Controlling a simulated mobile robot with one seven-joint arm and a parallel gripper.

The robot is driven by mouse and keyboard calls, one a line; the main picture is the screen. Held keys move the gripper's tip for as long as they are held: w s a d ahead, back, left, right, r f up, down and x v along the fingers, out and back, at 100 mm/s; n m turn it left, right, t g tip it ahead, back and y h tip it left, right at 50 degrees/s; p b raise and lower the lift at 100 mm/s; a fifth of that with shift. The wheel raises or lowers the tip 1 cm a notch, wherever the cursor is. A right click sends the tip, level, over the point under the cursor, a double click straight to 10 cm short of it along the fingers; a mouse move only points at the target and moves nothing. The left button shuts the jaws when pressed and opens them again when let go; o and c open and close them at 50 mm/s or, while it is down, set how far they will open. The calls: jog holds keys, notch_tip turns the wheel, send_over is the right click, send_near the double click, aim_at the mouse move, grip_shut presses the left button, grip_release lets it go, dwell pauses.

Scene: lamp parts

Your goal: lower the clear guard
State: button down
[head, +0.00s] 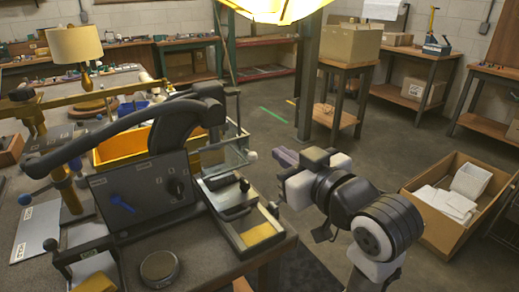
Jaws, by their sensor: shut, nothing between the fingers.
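The clear guard (228,153) is a see-through pane on the right side of the dark bench machine (150,190). It appears raised, standing above the small tray at the machine's right. A pale round knob (251,155) shows at its right edge. My gripper (284,157) is shut and empty, just right of the knob and apart from it in the picture. The depth between them is hard to judge. The guard's hinge is not clearly visible.
A thick black lever arm (110,135) crosses above the machine. A yellow bin (125,150) stands behind it. A round metal disc (159,268) lies on the bench in front. An open cardboard box (455,205) is on the floor at right. The floor behind my gripper is clear.

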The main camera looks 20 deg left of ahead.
jog(key=w+a+f+p, duration=0.4)
jog(key=w+a+p, duration=0.2)
jog(key=a+p, duration=0.1)
jog(key=shift+w+a+f+p, duration=0.35)
jog(key=shift+a+p, duration=0.05)
jog(key=shift+p, duration=0.25)
